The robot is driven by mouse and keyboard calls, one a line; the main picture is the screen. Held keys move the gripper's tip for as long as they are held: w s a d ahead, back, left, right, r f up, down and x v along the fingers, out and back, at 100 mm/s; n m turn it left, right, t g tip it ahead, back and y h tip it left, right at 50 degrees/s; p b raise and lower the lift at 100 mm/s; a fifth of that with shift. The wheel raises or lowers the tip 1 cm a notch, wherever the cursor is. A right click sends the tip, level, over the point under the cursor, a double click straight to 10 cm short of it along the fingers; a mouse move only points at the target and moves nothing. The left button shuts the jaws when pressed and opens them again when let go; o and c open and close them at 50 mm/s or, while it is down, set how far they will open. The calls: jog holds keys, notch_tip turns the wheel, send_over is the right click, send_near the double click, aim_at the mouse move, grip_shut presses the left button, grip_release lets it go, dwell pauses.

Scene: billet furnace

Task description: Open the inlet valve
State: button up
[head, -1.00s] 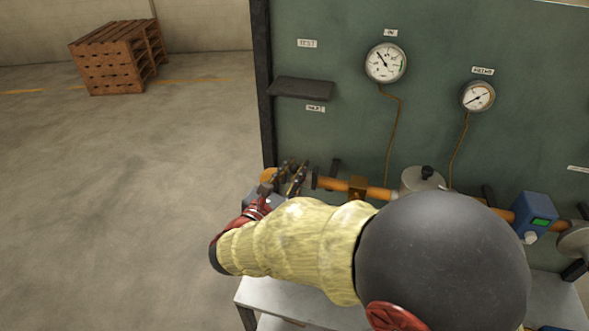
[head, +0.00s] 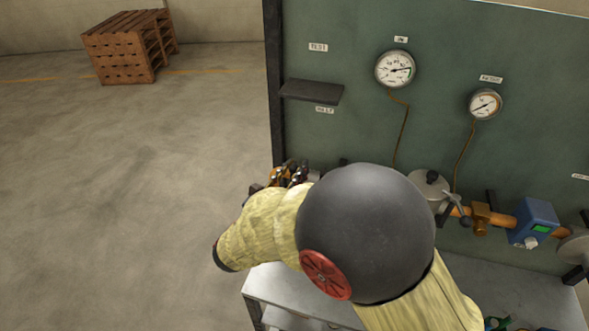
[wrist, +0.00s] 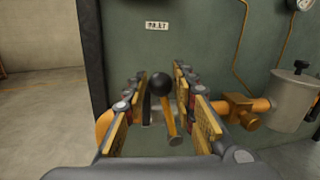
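The inlet valve's lever shows in the wrist view as a yellow handle (wrist: 168,118) with a black ball knob (wrist: 162,84), below a small white label (wrist: 158,26). My gripper (wrist: 158,100) is open, with its yellow-padded fingers on either side of the lever and space visible beside the knob. In the head view my gripper (head: 291,173) is at the left end of the pipe, and my arm hides the lever and most of the valve. The IN gauge (head: 395,69) has its needle pointing right.
The green panel (head: 340,140) rises just behind the pipe, with a dark shelf (head: 312,92) above my gripper. A grey canister (wrist: 294,98) and brass fitting (wrist: 240,108) stand on the right. A blue meter (head: 533,222) is farther right.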

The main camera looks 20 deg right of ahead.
jog(key=v, duration=1.2)
jog(key=shift+d, duration=0.1)
jog(key=shift+c, duration=0.3)
